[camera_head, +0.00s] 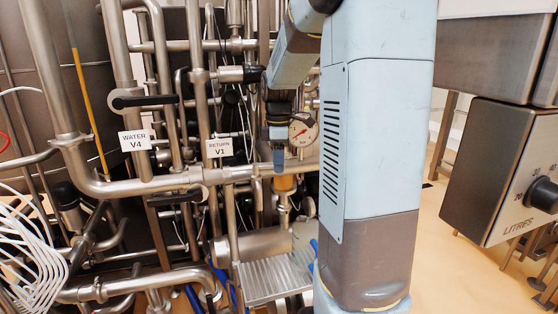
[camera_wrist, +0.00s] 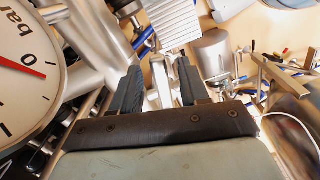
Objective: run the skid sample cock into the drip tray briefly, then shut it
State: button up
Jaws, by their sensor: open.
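The drip tray (camera_head: 272,281) looks like the ribbed grey metal tray low at the front of the skid. Its ribbed top also shows at the top of the wrist view (camera_wrist: 173,22). In the wrist view my gripper (camera_wrist: 158,82) is open, one dark finger on each side of a bright metal piece (camera_wrist: 160,80). This piece may be the sample cock or its lever; contact cannot be told. In the head view my gripper (camera_head: 279,160) is small and partly hidden, in front of the pipes above the tray. I cannot make out any flow.
A pressure gauge (camera_head: 303,130) sits close to my gripper. Black-handled valves carry the labels WATER V4 (camera_head: 134,140) and RETURN V1 (camera_head: 218,149). Pipes crowd the left. A grey box with a LITRES dial (camera_head: 541,194) stands at right. Open floor (camera_head: 450,255) lies between.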

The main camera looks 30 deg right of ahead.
grip_shut()
dwell(0.4)
dwell(0.4)
